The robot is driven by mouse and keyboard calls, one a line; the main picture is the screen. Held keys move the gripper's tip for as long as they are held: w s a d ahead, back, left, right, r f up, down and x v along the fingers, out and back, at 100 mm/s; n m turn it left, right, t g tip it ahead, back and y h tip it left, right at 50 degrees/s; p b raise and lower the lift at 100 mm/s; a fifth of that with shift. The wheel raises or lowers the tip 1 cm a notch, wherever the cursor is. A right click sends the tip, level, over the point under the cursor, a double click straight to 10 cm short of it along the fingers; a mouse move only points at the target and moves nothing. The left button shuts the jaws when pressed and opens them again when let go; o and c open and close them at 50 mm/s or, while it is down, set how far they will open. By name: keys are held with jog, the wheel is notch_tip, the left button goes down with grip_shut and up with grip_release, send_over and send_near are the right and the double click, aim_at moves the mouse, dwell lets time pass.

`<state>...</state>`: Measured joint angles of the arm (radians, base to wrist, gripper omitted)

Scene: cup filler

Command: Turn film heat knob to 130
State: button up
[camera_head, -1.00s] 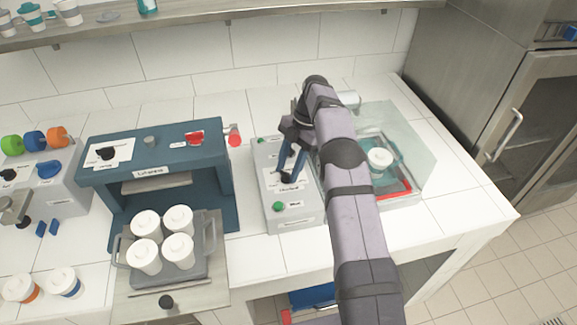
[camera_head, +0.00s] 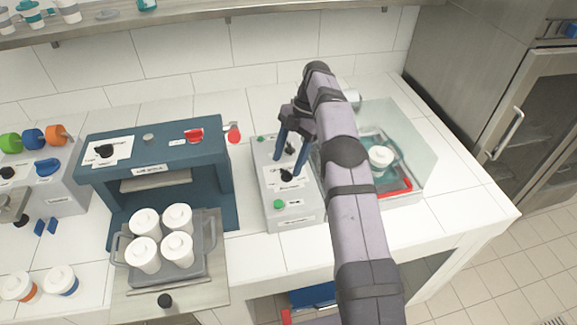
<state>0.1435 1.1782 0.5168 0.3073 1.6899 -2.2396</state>
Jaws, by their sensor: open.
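A light grey control box (camera_head: 291,219) stands on the white counter, with labels, a green button (camera_head: 279,204) at its front and a black knob (camera_head: 287,175) in its middle. Which knob is the film heat knob, and its setting, are too small to read. My gripper (camera_head: 288,168) hangs above the box with its two blue fingers pointing down and apart. One fingertip is left of the black knob and the other is right of it. Nothing is held between the fingers. I cannot tell whether either finger touches the knob.
A blue machine (camera_head: 160,152) with its own black knob and red lever stands to the left, with a grey tray (camera_head: 190,268) of several white cups in front. A clear-walled station (camera_head: 425,150) holding a cup stands right of my arm. A shelf (camera_head: 190,28) runs above.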

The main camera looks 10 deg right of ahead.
notch_tip(320, 180, up, 7)
jog(key=p, duration=0.3)
dwell(0.6)
jog(key=s+f+m+t+h, duration=0.1)
jog(key=s+f+m+h, duration=0.1)
jog(key=s+m, duration=1)
jog(key=s+f+m+t+h, duration=0.1)
jog(key=s+f+m, duration=0.1)
jog(key=s+m, duration=1)
jog(key=s, duration=0.8)
jog(key=shift+f+h, duration=0.3)
jog(key=shift+h, duration=0.1)
